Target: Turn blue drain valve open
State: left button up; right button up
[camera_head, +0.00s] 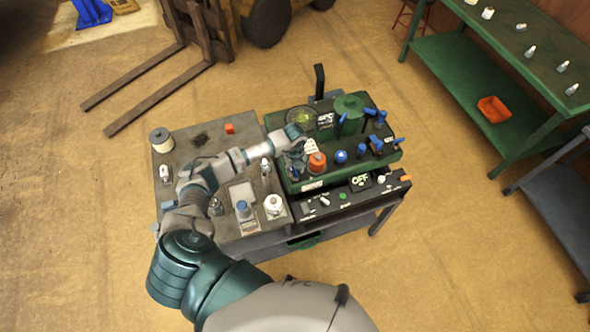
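A green panel (324,178) stands on the right part of the table and bears several blue handles and knobs. A round blue knob (341,156) sits near its front edge, right of an orange-capped part (317,162). More blue handles (377,144) stand further right. I cannot tell which blue part is the drain valve. My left gripper (297,162) is over the panel's left side, beside the orange-capped part and apart from the blue knob. Its fingers are too small to tell open or shut. My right gripper is out of view.
A green bench (470,90) stands right; forklift forks (150,90) lie upper left.

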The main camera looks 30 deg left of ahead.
pick_arm(q)
jog(key=shift+f, duration=0.1)
notch_tip(320, 180, up, 12)
dwell(0.5)
dwell(0.4)
